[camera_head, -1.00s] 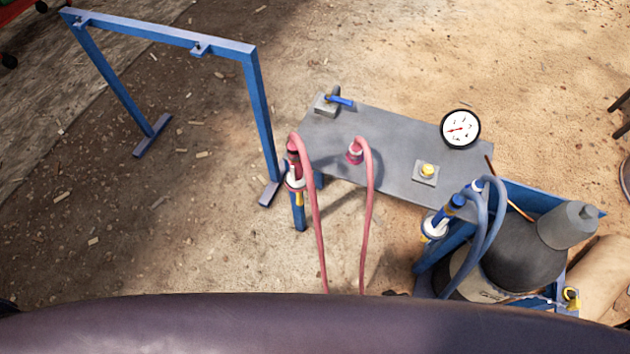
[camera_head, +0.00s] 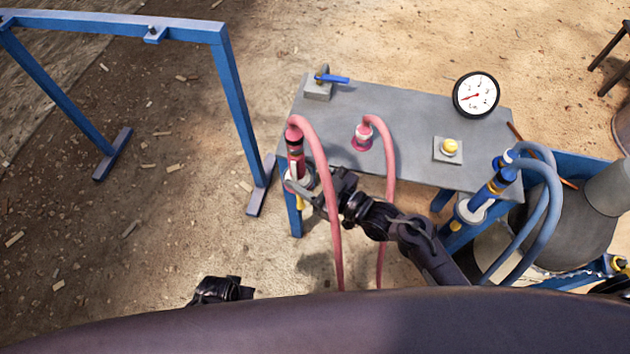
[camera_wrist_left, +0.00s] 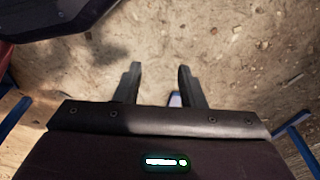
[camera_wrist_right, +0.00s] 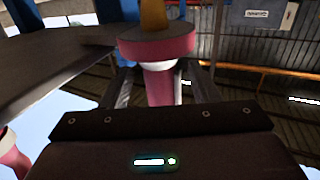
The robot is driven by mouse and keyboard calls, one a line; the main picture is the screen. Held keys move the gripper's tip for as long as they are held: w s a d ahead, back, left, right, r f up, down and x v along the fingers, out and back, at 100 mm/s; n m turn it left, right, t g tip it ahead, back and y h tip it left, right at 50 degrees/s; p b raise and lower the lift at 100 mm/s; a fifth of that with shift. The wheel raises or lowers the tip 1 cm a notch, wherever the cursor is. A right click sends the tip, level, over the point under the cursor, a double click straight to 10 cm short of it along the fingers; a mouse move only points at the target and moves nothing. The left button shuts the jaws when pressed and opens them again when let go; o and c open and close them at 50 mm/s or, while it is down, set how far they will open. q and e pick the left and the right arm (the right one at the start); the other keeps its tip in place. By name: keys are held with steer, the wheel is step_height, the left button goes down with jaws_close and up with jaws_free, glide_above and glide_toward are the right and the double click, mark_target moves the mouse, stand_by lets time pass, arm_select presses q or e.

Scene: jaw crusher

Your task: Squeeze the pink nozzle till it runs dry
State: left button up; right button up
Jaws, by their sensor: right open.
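My right gripper (camera_head: 297,183) is at the lower part of the nozzle, partly behind the hose. In the right wrist view, the nozzle's pink body (camera_wrist_right: 160,84) stands between the two open fingers, with gaps at both sides. A wide pink collar (camera_wrist_right: 158,46) shows beyond them. My left gripper (camera_wrist_left: 160,72) is open and empty above the ground; in the head view only a dark part shows at the bottom.
The grey table (camera_head: 405,125) carries a blue-handled valve (camera_head: 330,79), a pink hose fitting (camera_head: 362,138), a yellow button (camera_head: 449,147) and a dial gauge (camera_head: 476,95). A blue nozzle (camera_head: 490,190) with blue hoses stands at right. A blue frame (camera_head: 235,100) stands left, over open ground.

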mark_target(291, 167)
arm_select(q)
steer(key=shift+w+d+r, duration=0.15)
steer(key=shift+w+r, duration=0.05)
steer(key=shift+r, duration=0.25)
arm_select(e)
steer(key=shift+x, duration=2.15)
steer(key=shift+c, duration=0.3)
steer(key=c, duration=1.2)
steer(key=shift+o, duration=0.2)
steer(key=shift+f, duration=0.1)
steer(key=o, duration=1.2)
steer(key=shift+d, duration=0.1)
